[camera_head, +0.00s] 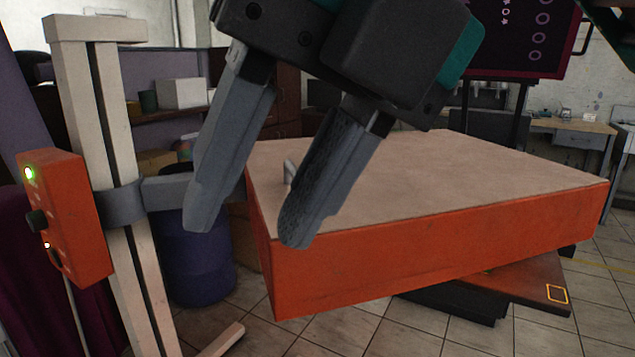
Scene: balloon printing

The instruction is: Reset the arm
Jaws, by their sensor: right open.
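My right gripper (246,236) is large in the upper middle of the head view. Its two grey fingers point down and a little left, set apart with nothing between them. They show in front of the left part of a platform (450,225) with orange sides and a beige top. A small metal peg (289,171) on the platform top shows between the fingers. I cannot tell whether the fingers touch anything. My left gripper is not in view.
A pale upright stand (110,130) with an orange control box (65,215) and a lit green lamp is at the left. A dark blue barrel (203,265) stands behind it. A dark screen (520,40) and a desk (575,128) are at the back right. Tiled floor shows at the bottom.

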